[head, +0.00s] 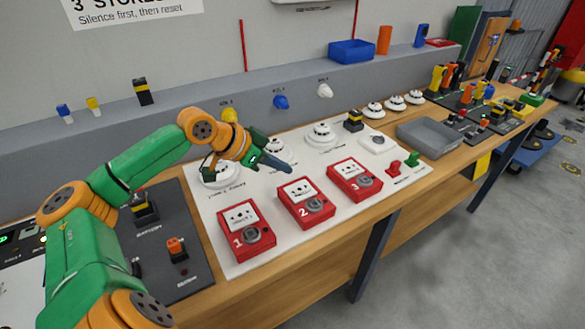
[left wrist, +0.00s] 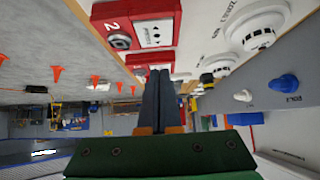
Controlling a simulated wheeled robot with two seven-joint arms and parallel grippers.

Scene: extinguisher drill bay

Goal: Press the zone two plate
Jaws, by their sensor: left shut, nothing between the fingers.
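The zone two unit is a red box marked 2 (head: 318,208) with a white plate (head: 298,189) and a grey round part below it. It stands on the white board between red boxes 1 (head: 247,238) and 3 (head: 361,183). My left gripper (head: 288,168) is shut and empty, its dark fingertips just behind the far edge of box 2. My right gripper is not in view.
Round white detectors (head: 322,135) stand behind the boxes. Small red (head: 393,168) and green (head: 412,159) pieces stand right of box 3, near a grey tray (head: 430,134). A dark panel with switches (head: 177,250) lies left of the board.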

